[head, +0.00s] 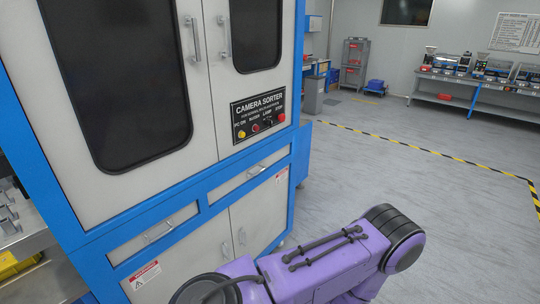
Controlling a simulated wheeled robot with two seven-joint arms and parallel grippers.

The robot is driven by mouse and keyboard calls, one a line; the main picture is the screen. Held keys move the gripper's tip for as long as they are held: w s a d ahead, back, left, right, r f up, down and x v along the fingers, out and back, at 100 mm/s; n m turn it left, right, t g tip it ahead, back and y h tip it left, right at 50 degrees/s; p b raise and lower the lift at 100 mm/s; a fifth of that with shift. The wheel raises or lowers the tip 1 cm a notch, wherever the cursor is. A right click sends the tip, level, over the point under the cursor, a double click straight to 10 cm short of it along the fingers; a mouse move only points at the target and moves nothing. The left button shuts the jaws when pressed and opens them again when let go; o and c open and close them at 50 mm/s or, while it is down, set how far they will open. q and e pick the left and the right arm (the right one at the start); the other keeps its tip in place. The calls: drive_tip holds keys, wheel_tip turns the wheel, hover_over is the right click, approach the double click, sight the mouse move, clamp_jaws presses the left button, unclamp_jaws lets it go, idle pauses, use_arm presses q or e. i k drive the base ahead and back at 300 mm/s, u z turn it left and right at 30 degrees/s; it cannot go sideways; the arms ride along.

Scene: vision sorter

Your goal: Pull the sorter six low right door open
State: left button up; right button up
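The camera sorter is a tall grey-white cabinet in a blue frame (298,60), filling the left half of the head view. Its low right door (264,214) is a plain pale panel below the drawers and looks closed. That door's upright handle (241,236) is at its left edge. The low left door (190,265) is beside it, with its own handle (226,248), and also looks closed. My purple arm crosses the bottom of the view and hides the lower part of both doors. Neither gripper is in view.
Above are two drawers with bar handles (245,179), a black control panel (258,114) and two upper doors with dark windows (115,80). A metal shelf (35,238) stands at the left. Grey floor (385,180) at the right is clear, with a yellow-black line (440,155).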

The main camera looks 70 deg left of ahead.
sight(258, 218)
drive_tip(key=u, duration=0.3)
drive_tip(key=i, duration=0.95)
drive_tip(key=u, duration=1.3)
drive_tip(key=i, duration=0.7)
drive_tip(key=u, duration=0.7)
